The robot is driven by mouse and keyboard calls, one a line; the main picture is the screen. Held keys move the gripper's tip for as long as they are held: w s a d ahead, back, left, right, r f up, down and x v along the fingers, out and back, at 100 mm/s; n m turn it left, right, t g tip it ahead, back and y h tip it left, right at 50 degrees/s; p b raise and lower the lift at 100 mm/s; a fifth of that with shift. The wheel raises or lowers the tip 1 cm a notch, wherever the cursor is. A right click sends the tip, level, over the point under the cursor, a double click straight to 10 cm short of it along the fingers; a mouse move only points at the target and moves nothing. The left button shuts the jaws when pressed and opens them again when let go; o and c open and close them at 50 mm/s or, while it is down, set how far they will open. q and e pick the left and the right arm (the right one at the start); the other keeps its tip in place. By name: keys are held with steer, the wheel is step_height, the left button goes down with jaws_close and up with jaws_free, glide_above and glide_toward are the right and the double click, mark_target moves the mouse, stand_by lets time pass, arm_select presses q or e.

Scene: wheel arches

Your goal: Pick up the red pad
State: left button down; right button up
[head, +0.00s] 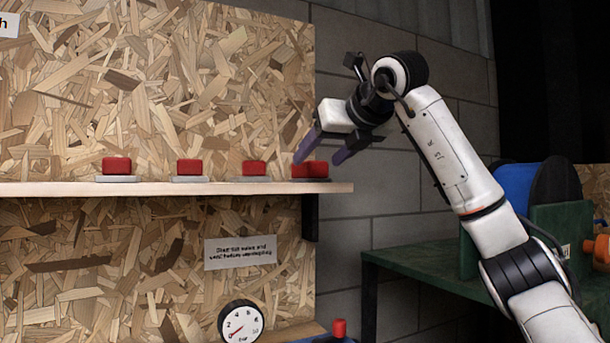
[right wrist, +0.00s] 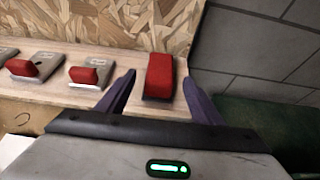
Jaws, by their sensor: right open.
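The red pad (head: 316,170) lies at the right end of the wooden shelf (head: 200,188), beyond a row of three similar red pieces. In the right wrist view the red pad (right wrist: 159,77) is a long block sitting between my fingers. My right gripper (head: 319,158) is open, its purple fingers reaching down from the upper right to the pad. In the right wrist view my right gripper (right wrist: 158,79) has one finger on either side of the pad, with gaps. In the head view a finger partly hides the pad. My left gripper is not in view.
Three red pieces on grey plates (head: 254,170) stand left of the pad. A chipboard wall (head: 160,90) rises behind the shelf. Below are a gauge (head: 241,321) and a small red object (head: 339,328). A green bench (head: 410,262) stands at the right.

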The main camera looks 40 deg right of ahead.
steer(key=x, duration=0.6)
steer(key=shift+w+d, duration=0.15)
steer(key=shift+w, duration=0.1)
steer(key=c, duration=1.2)
